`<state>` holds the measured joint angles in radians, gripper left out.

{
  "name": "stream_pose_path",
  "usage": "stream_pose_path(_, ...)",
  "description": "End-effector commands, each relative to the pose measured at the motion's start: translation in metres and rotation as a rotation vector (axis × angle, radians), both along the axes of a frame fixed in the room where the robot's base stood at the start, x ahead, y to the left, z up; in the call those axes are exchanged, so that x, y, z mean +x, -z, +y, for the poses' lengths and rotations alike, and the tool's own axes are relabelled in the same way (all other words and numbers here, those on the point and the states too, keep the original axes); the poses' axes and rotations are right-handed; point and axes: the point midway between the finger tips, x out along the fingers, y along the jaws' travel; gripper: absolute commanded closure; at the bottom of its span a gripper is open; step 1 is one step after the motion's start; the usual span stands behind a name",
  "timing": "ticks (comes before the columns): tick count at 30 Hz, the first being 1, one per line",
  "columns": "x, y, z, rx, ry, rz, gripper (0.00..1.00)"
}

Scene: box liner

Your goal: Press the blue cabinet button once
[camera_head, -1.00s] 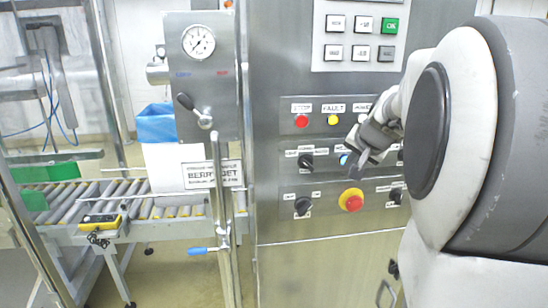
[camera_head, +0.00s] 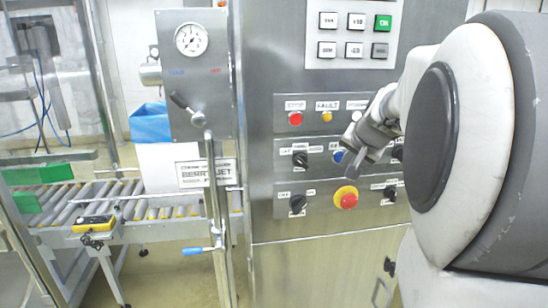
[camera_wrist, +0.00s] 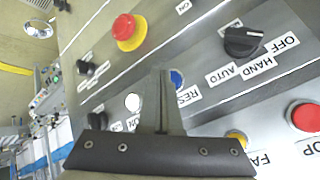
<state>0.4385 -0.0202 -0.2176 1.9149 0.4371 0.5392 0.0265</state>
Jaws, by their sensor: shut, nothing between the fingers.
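I cannot tell whether the fingertips touch the button or the panel.
Near the button are a red emergency knob (camera_head: 346,197), black rotary switches (camera_head: 300,160), a red stop button (camera_head: 295,119) and a yellow fault button (camera_head: 326,116). A white button (camera_wrist: 132,102) is left of the fingers in the wrist view. A roller conveyor (camera_head: 80,205) stands left.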

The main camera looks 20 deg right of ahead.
Motion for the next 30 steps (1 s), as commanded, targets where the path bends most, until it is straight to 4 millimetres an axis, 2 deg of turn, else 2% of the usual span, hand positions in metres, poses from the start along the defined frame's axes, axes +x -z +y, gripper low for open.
stream_pose_path(11, -0.004, 0.0, 0.001, 0.001, 0.001, 0.0, 1.0)
stream_pose_path(24, -0.044, 0.001, 0.01, 0.0, 0.001, -0.001, 1.0)
stream_pose_path(30, -0.051, -0.001, 0.012, -0.001, 0.0, -0.002, 1.0)
